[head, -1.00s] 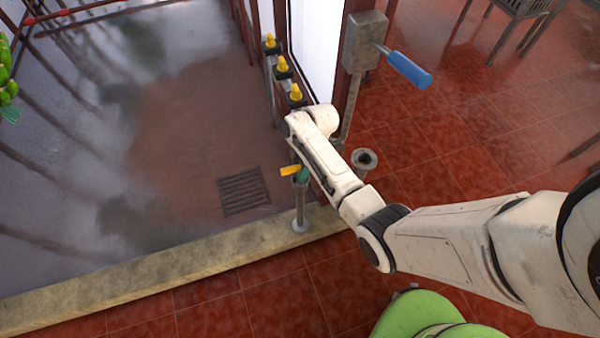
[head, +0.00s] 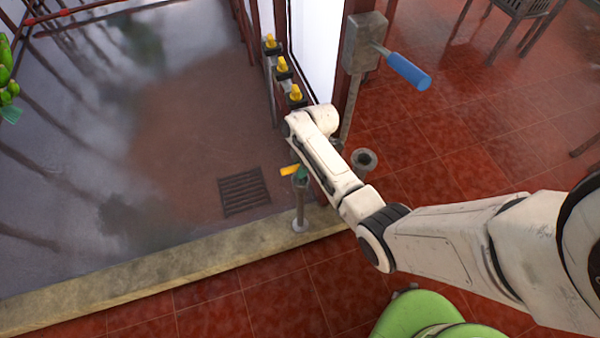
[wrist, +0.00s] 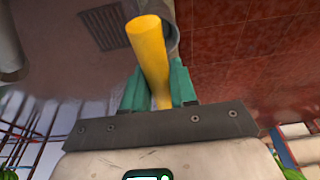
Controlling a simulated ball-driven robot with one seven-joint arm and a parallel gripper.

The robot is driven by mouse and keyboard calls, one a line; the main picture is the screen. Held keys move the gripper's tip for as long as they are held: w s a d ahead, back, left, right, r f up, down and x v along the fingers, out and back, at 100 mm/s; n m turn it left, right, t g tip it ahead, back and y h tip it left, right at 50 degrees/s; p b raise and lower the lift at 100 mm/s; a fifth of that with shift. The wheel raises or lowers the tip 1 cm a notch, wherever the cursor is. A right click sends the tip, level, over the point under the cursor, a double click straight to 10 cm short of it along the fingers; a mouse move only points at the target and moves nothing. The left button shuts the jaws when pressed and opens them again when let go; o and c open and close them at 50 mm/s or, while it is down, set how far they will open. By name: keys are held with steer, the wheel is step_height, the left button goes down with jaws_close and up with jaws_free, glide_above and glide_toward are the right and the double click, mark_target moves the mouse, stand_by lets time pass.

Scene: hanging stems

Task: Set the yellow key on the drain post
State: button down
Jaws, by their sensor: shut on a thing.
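The yellow key (wrist: 150,55) is between the green fingers of my gripper (wrist: 157,88) in the wrist view. In the head view the key (head: 290,170) sticks out to the left of the green fingertips (head: 302,173). A grey post (head: 300,208) with a pale round foot stands by the floor drain grate (head: 244,192), and its top is just below the fingertips in the head view. I cannot tell whether the key touches this post. My arm hides part of the area behind the gripper.
Several yellow-topped fittings stand in a row at the back, one of them the nearest (head: 295,93). A grey box with a blue lever (head: 408,71) and a short open-topped post (head: 364,160) stand to the right. A stone curb (head: 170,263) crosses the front.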

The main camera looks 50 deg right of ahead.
steer(key=shift+r+p, duration=3.4)
steer(key=shift+r, duration=0.3)
